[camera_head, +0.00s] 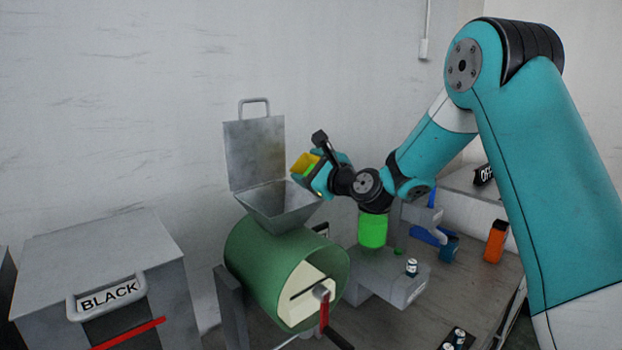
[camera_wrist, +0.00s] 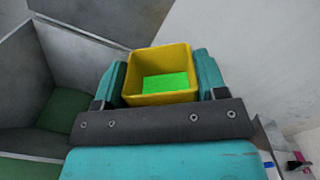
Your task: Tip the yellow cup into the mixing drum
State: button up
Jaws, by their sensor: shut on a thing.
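The yellow cup (camera_head: 303,163) is held in my gripper (camera_head: 316,176), above the right side of the grey hopper (camera_head: 278,205) on the mixing drum. The wrist view shows the square yellow cup (camera_wrist: 160,62) between the two teal fingers of my gripper (camera_wrist: 160,85), with bright green content (camera_wrist: 165,84) inside. In the head view the cup looks tilted; how far I cannot tell. The hopper's lid (camera_head: 256,153) stands open. The green mixing drum (camera_head: 262,252) lies on its side under the hopper, and the hopper's inside (camera_wrist: 85,65) shows at the left of the wrist view.
A grey bin labelled BLACK (camera_head: 107,295) stands at the left. Right of the drum are a bright green container (camera_head: 372,230), a grey block (camera_head: 392,278), a small can (camera_head: 411,267), blue parts (camera_head: 430,236) and an orange container (camera_head: 495,242). The wall is close behind.

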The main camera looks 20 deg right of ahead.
jog(key=a+n+b, duration=0.1)
jog(key=n, duration=0.1)
jog(key=a+n+b, duration=0.1)
jog(key=shift+s+f+n, duration=0.2)
jog(key=shift+s+n, duration=0.15)
jog(key=shift+n, duration=0.05)
jog(key=shift+s+a+r+n+b, duration=0.1)
jog(key=shift+s+a+n+b, duration=0.05)
jog(key=shift+a+n, duration=0.25)
jog(key=shift+s+a+r+n+b, duration=0.15)
jog(key=shift+a+n, duration=0.15)
jog(key=shift+a, duration=0.15)
jog(key=shift+a+f+n+b, duration=0.1)
jog(key=shift+n+b, duration=0.5)
jog(key=n+b, duration=0.1)
jog(key=n, duration=0.1)
jog(key=n+b, duration=0.2)
jog(key=a+r+n+b, duration=0.1)
jog(key=shift+s+n+b, duration=0.15)
jog(key=shift+n+b, duration=0.2)
jog(key=shift+n, duration=0.05)
jog(key=shift+r, duration=0.15)
jog(key=m+p, duration=0.2)
jog(key=m, duration=0.1)
jog(key=shift+d, duration=0.4)
jog(key=shift+m, duration=0.5)
